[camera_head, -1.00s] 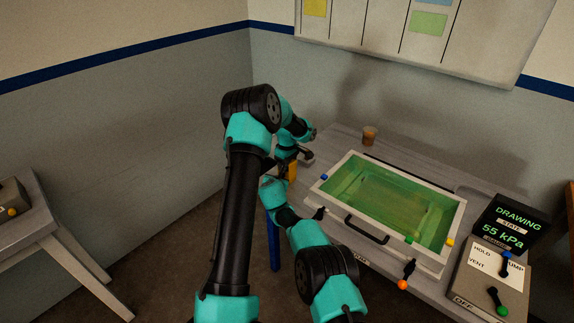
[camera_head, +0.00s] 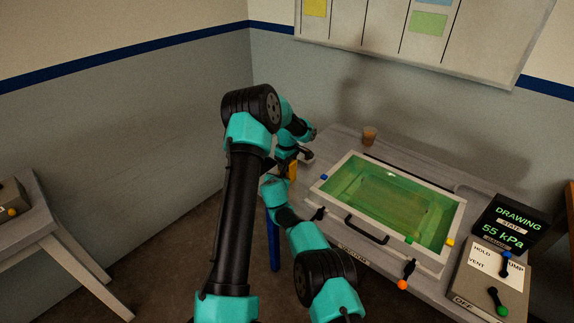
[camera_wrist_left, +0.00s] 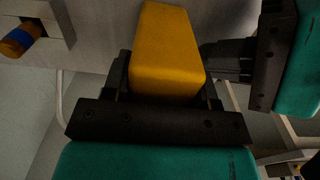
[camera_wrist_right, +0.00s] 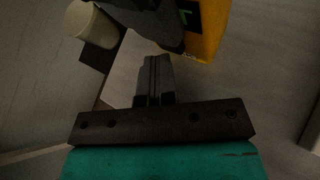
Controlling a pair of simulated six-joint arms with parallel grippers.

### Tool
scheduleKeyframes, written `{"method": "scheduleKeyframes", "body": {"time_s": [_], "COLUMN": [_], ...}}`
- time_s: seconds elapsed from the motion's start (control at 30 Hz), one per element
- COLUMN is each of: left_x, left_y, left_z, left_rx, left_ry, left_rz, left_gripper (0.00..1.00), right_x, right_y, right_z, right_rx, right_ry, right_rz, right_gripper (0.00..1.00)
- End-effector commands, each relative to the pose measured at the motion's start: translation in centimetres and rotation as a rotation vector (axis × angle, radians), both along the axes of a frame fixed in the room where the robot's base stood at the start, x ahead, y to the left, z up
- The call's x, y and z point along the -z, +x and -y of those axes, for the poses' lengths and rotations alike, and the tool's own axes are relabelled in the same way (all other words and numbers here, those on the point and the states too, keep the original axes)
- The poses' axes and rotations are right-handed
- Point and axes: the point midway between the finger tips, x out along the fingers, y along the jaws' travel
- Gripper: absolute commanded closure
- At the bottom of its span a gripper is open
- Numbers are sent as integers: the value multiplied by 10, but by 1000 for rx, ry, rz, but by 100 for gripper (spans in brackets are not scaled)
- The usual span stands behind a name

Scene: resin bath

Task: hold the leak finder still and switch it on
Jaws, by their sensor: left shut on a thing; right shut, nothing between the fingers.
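The leak finder, a yellow block-shaped device (camera_head: 291,170), shows in the head view at the left end of the bench, partly hidden by my arms. In the left wrist view its yellow body (camera_wrist_left: 167,50) sits between the fingers of my left gripper (camera_wrist_left: 170,80), which is shut on it. In the right wrist view the leak finder (camera_wrist_right: 209,40) shows at the top with a dark part and a bit of green lettering. My right gripper (camera_wrist_right: 154,80) is shut and empty, its tips just below the device. I cannot tell if they touch it. Its switch is not clearly seen.
A resin bath (camera_head: 347,225) with green liquid lies right of my arms. A brown cup (camera_head: 369,137) stands behind it. A dark display (camera_head: 510,226) reads DRAWING, 55 kPa, beside a lever box (camera_head: 463,287). A pale cylinder (camera_wrist_right: 94,24) shows near my right gripper.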

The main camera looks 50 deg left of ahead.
Motion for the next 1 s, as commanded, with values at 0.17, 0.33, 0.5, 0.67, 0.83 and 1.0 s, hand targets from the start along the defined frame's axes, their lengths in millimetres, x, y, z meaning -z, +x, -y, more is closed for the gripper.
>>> {"method": "scheduleKeyframes", "body": {"time_s": [0.17, 0.33, 0.5, 0.67, 0.83, 1.0], "left_x": [0, 0, 0, 0, 0, 0], "left_y": [-1, -1, -1, -1, -1, 0], "left_z": [0, 0, 0, 0, 0, 0], "left_rx": [-1, -1, -1, -1, 0, 0], "left_ry": [-1, -1, -1, 0, 0, 0], "left_rz": [-3, -3, -2, -2, -1, -1], "left_gripper": [76, 76, 76, 76, 76, 76], "right_x": [-1, -1, -1, -1, -1, -1], "right_y": [1, -4, -7, -8, -10, -22], "right_z": [1, 2, 2, 2, 2, 3], "right_rx": [2, 2, 3, 2, 1, 1], "right_ry": [0, -2, 1, 0, -1, -4], "right_rz": [0, 2, 1, 0, 2, 0], "right_gripper": [100, 100, 100, 100, 100, 100]}}
